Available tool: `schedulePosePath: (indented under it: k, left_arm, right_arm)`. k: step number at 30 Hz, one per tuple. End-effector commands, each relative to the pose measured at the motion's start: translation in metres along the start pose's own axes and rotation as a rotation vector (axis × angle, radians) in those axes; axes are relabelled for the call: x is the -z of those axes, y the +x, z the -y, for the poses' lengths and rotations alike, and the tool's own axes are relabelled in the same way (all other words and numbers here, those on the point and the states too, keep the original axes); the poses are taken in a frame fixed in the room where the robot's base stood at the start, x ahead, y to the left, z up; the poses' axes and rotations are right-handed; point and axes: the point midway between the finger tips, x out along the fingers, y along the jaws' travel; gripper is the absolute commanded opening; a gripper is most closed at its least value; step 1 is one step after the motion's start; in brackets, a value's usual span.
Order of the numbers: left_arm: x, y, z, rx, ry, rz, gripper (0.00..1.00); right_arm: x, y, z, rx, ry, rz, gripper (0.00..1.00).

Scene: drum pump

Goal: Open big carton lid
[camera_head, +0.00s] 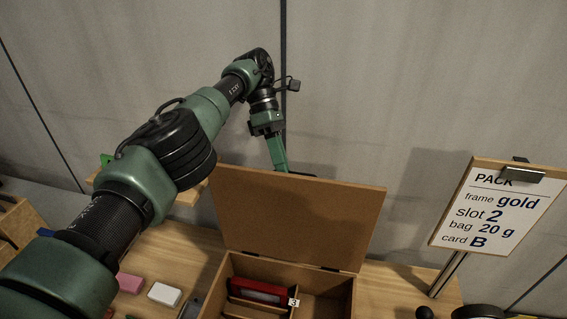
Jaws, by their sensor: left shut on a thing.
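The big carton (343,290) stands on the wooden table at the bottom centre, cut off by the lower picture edge. Its brown lid (300,220) is hinged at the back rim and stands up, open, leaning a little back. My left gripper (282,169) reaches down from above to the lid's top edge and is shut on it; the fingertips are partly hidden at that edge. Inside the carton a red item (257,291) lies in a compartment beside a small tag marked 3 (294,302). My right gripper is not in view.
A sign (497,208) on a metal post stands at the right, reading PACK, frame gold, slot 2, bag 20 g, card B. A pink block (130,284) and a white block (164,294) lie left of the carton. A grey wall is behind.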

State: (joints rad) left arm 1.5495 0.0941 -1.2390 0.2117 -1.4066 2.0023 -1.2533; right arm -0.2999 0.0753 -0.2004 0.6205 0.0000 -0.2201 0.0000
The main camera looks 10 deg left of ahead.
Motion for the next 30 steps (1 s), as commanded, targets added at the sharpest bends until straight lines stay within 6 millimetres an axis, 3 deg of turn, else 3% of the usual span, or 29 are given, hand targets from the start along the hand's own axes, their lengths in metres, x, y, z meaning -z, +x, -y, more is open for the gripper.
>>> schedulePosePath:
  k: [1, 10, 13, 30]
  left_arm:
    - [0.0076, 0.0061, -0.0032, 0.004, -0.017, -0.011, 0.00]
    - [0.0080, 0.0059, -0.0031, 0.004, -0.018, -0.010, 0.00]
    - [0.0080, 0.0057, -0.0030, 0.004, -0.018, -0.010, 0.33]
    - [0.0051, 0.0020, -0.0012, 0.002, -0.011, -0.006, 0.33]
  right_arm:
    - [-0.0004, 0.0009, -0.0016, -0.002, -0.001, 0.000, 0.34]
    - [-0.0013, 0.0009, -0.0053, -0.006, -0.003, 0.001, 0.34]
    - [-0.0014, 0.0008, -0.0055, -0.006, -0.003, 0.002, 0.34]
    - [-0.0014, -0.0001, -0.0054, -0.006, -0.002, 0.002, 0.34]
